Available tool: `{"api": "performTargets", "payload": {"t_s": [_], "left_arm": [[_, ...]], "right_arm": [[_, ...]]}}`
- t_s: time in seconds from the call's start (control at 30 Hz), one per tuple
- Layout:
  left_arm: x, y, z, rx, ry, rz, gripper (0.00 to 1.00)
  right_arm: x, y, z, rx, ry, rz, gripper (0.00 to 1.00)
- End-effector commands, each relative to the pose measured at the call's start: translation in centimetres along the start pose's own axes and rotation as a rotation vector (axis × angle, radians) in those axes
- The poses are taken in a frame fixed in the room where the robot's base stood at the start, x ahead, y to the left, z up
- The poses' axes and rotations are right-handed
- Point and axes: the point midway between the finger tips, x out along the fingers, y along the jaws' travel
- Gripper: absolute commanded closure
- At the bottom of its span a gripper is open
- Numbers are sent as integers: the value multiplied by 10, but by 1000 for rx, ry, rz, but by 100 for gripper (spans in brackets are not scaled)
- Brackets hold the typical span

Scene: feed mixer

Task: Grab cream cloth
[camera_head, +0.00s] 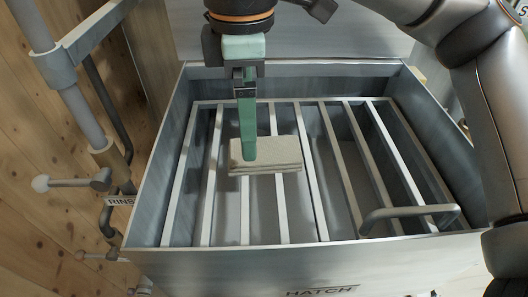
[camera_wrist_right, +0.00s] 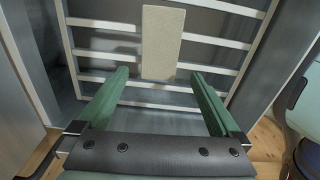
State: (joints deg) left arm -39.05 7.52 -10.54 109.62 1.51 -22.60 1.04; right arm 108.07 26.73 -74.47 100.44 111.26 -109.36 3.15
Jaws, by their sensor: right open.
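The cream cloth (camera_head: 282,154) is a folded, flat rectangular stack lying on the bars of the grate inside the metal bin. It also shows in the right wrist view (camera_wrist_right: 161,42), lying across several bars. My right gripper (camera_head: 249,157) points down at the cloth, its green finger overlapping the cloth's left part in the head view. In the right wrist view my right gripper (camera_wrist_right: 160,74) is open, with the cloth ahead of the gap between its fingertips. Nothing is held. The head view shows the fingers edge-on, so contact with the cloth cannot be told. My left gripper is not in view.
The grate (camera_head: 312,180) has pale bars with gaps, set below the rim of the grey metal bin (camera_head: 290,251). A curved handle (camera_head: 408,213) stands at the front right. A lever and pipes (camera_head: 75,183) stand left of the bin.

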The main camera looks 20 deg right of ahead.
Motion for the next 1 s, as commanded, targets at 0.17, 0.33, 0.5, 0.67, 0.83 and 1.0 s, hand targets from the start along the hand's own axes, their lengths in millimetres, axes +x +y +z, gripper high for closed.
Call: {"api": "performTargets", "payload": {"t_s": [0.17, 0.33, 0.5, 0.67, 0.83, 1.0], "left_arm": [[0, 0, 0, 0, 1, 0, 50], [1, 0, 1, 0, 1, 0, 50], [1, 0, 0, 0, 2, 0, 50], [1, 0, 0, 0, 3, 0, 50], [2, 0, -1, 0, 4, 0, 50], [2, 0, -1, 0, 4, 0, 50]], "right_arm": [[24, 1, 2, 1, -4, -3, 0], [46, 1, 2, 0, -3, -2, 0], [52, 1, 1, 0, -1, -1, 0], [51, 1, 1, 0, -1, -1, 3], [51, 1, 1, 0, -1, -1, 22], [51, 1, 1, 0, -1, -1, 42]]}}
